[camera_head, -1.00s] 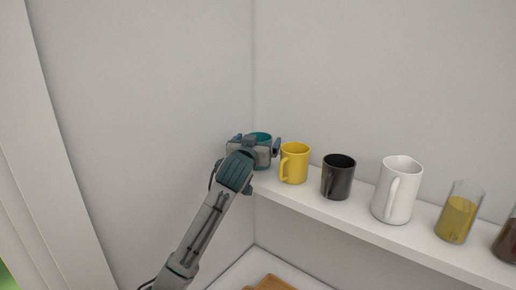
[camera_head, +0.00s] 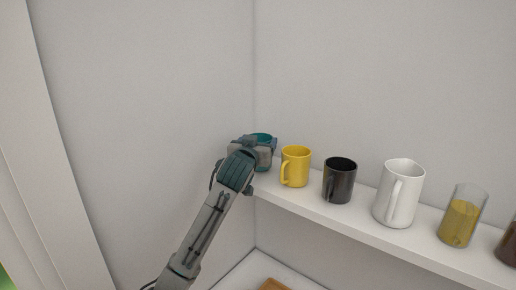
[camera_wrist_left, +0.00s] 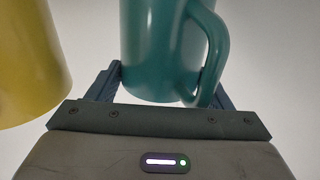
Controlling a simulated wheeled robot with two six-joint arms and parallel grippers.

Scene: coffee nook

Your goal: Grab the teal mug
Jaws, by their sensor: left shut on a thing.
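The teal mug (camera_head: 264,138) is at the far left end of the white shelf in the head view, mostly hidden behind my left gripper (camera_head: 258,143). In the left wrist view the teal mug (camera_wrist_left: 165,50) stands between the two fingers of my left gripper (camera_wrist_left: 165,85), with its handle toward the right finger. The left gripper is shut on the teal mug. I cannot tell whether the mug's base touches the shelf. My right gripper is not in view.
A yellow mug (camera_head: 297,168) stands close to the right of the teal mug and also shows in the left wrist view (camera_wrist_left: 28,65). Further right on the shelf (camera_head: 350,222) are a black mug (camera_head: 340,181), a white pitcher (camera_head: 402,192) and a glass jar (camera_head: 461,222). Walls meet behind the gripper.

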